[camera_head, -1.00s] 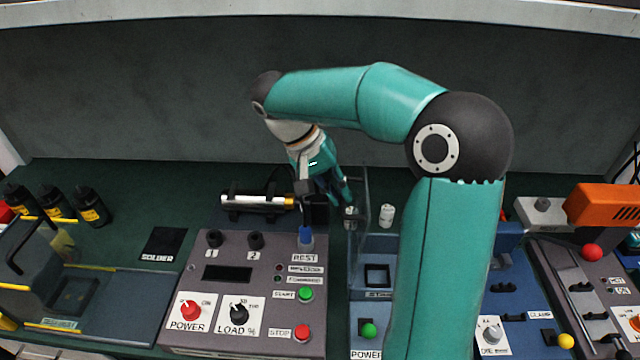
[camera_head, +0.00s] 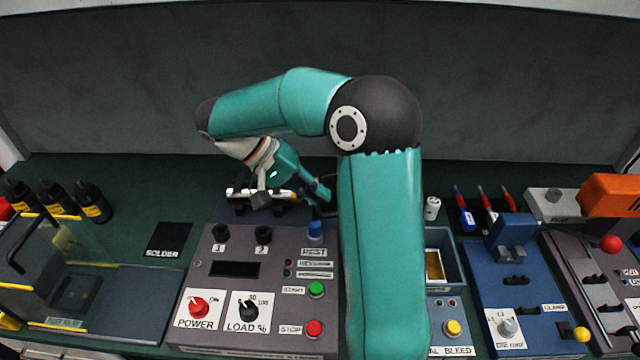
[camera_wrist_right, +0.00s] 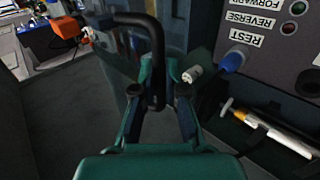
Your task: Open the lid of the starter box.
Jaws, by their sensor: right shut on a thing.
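My right gripper (camera_head: 322,194) is behind the grey control panel, near its back right corner. In the right wrist view the fingers (camera_wrist_right: 160,92) are shut on the black handle (camera_wrist_right: 158,52), a bent bar. A clear pane is faintly visible beside it; the lid's exact angle cannot be told. In the head view my right arm hides the starter box and most of its lid. My left gripper is not in view.
The grey control panel (camera_head: 222,292) is left of my arm. A white-and-orange cylinder (camera_head: 262,194) lies in a black holder behind it. A small white cylinder (camera_head: 432,208) stands right of my arm. Another clear-lidded box is at far left.

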